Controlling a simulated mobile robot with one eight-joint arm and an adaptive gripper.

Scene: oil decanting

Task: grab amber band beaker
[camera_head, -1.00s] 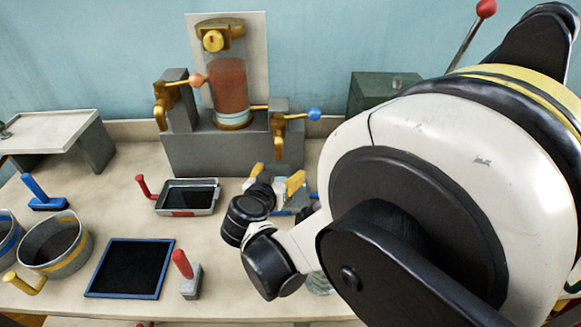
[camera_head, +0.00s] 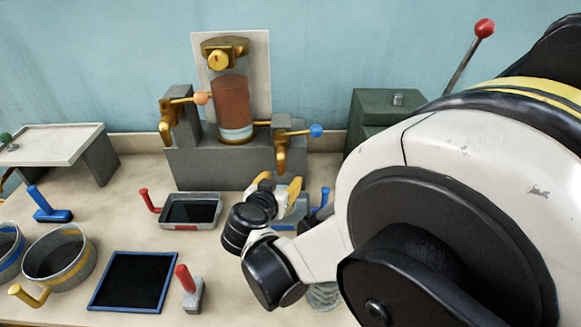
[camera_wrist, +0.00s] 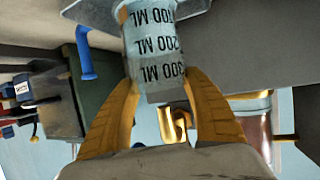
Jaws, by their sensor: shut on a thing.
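My gripper (camera_wrist: 162,85) has two amber fingers closed on a pale see-through beaker (camera_wrist: 152,42) with black ML marks. In the head view my gripper (camera_head: 279,186) is over the right part of the table, in front of the stand, and the held beaker is hard to make out there.
The stand (camera_head: 222,165) with the red-brown cylinder (camera_head: 233,105) is behind my gripper. A red-handled tray (camera_head: 190,210), a black pad (camera_head: 131,280) and a red-handled block (camera_head: 190,290) lie to its left. A green box (camera_head: 378,115) stands at the back right.

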